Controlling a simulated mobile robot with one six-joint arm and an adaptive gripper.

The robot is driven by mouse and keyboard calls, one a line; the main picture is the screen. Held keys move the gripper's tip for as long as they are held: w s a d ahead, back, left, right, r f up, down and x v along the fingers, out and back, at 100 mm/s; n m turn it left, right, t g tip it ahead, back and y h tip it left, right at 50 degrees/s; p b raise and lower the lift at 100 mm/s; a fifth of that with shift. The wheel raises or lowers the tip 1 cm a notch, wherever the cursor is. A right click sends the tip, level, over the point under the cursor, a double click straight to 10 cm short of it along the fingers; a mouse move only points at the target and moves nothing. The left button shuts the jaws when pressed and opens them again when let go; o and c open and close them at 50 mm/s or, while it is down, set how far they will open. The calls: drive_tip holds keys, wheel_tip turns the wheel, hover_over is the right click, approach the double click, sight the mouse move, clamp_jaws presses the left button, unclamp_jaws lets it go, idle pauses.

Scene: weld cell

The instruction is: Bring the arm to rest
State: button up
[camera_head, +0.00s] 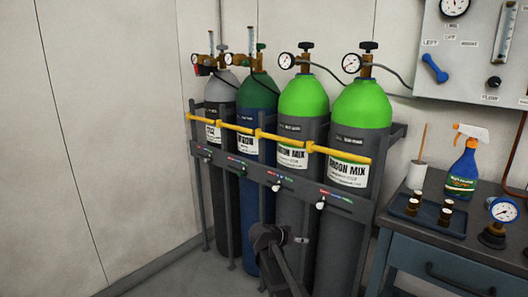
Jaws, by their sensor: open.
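Part of my own arm (284,268) shows at the bottom centre: a grey link runs up from the lower edge to a dark joint in front of the cylinder rack. My gripper's fingers cannot be made out in this view. No held object shows.
A grey rack (262,173) with a yellow bar holds several gas cylinders; two have bright green tops (362,103). At right, a bench (450,262) carries a tray (402,214), a spray bottle (464,165) and a gauge (502,211). A panel (469,71) hangs above. Floor at left is clear.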

drive_tip(key=s+d+f+n+g+y, duration=0.2)
drive_tip(key=s+f+y, duration=0.1)
drive_tip(key=s, duration=0.6)
drive_tip(key=s+d+f+n+g+y, duration=0.1)
drive_tip(key=s+f+n+g+y, duration=0.2)
drive_tip(key=s, duration=0.5)
drive_tip(key=s+d+f+n+g+y, duration=0.2)
drive_tip(key=s+f+y, duration=0.15)
drive_tip(key=s, duration=0.55)
wheel_tip(320, 180, up, 38)
drive_tip(key=p, duration=3.7)
drive_tip(key=shift+w+f, duration=0.25)
drive_tip(key=shift+w, duration=0.2)
